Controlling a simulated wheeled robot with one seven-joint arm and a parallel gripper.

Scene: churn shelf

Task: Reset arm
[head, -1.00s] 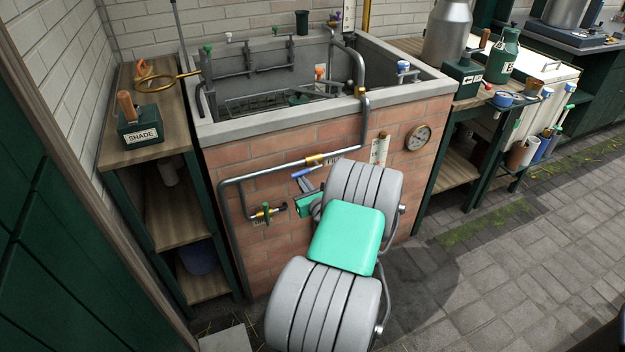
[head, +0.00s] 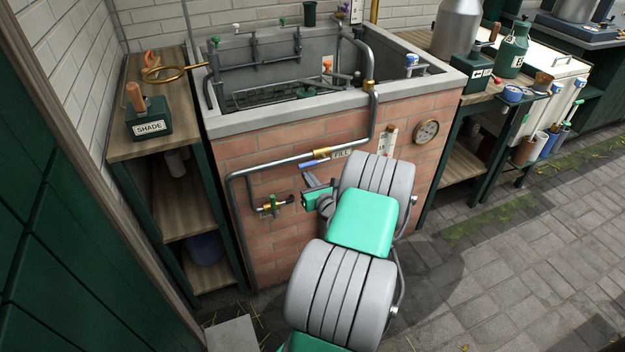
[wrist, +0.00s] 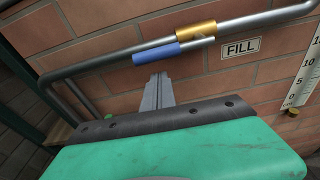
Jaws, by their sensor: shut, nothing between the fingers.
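My gripper (wrist: 157,90) shows in the wrist view as a narrow grey pair of fingers, shut with nothing held, pointing at the brick wall of the basin. Above its tip runs a grey pipe with a blue sleeve (wrist: 156,53) and a brass collar (wrist: 195,31). The gripper and the sleeve look apart, but the exact gap is unclear. In the head view my grey and green arm reaches forward to the front of the brick basin (head: 290,200), and the blue handle (head: 314,163) sits just above the gripper end.
A brass valve (head: 272,207) is left of my gripper. A wooden shelf with a SHADE box (head: 148,122) stands left; a bench with bottles stands right. Paving at right is open.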

